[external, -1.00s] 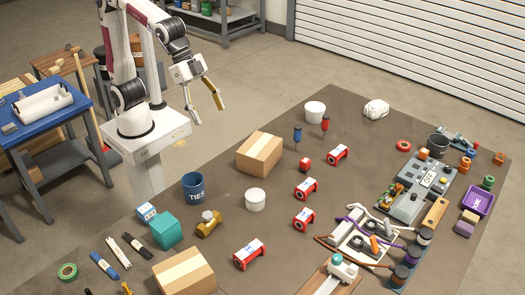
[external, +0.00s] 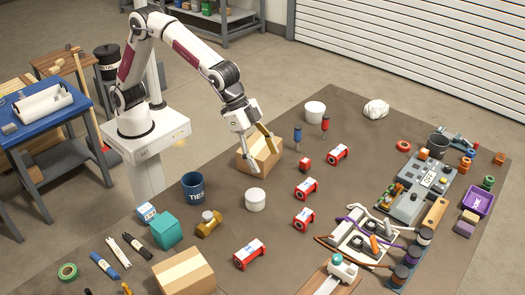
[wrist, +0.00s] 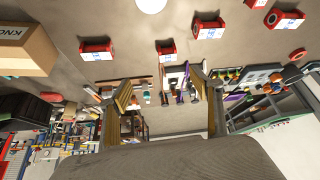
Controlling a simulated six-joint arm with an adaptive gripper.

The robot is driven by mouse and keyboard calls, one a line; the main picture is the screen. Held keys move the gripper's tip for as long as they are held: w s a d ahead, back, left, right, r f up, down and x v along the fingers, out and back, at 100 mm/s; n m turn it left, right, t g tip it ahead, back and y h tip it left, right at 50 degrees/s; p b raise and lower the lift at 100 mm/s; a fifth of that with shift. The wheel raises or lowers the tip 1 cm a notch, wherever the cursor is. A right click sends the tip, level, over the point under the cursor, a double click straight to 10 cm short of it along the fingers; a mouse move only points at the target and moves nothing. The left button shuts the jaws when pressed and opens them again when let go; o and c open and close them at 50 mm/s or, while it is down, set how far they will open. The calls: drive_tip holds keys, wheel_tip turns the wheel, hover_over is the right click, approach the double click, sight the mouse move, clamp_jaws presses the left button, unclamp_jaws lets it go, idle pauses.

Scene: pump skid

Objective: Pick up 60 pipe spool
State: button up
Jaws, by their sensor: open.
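Several red pipe spools with white labels lie on the brown mat; the numbers are too small to read. In the external view, one is at the upper right (external: 338,154), one in the middle (external: 306,188), one below it (external: 304,218) and one at the front (external: 250,254). The wrist view also shows red spools along its top, including a left one (wrist: 97,49) and a middle one (wrist: 165,50). My gripper (external: 265,161) is open and empty, in front of a cardboard box in the external view, left of the spools. Its fingers show in the wrist view (wrist: 160,88).
The cardboard box (external: 261,151) is partly hidden by my gripper. A white tub (external: 255,199), blue TIES cup (external: 193,186) and yellow part (external: 209,224) stand nearby. A crowded cable fixture (external: 352,237) lies right of the spools. Bare mat surrounds most spools.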

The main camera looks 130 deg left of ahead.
approach(303, 214)
drive_tip(key=x, duration=0.2)
drive_tip(key=shift+w+d+f, duration=0.25)
drive_tip(key=shift+w+f, duration=0.15)
drive_tip(key=shift+f, duration=0.3)
drive_tip(key=shift+x, duration=1.3)
drive_tip(key=shift+f, duration=0.1)
drive_tip(key=shift+a+x, duration=0.15)
drive_tip(key=shift+x, duration=1.1)
drive_tip(key=shift+a+x, duration=0.1)
drive_tip(key=shift+x, duration=1.1)
drive_tip(key=c, duration=1.5)
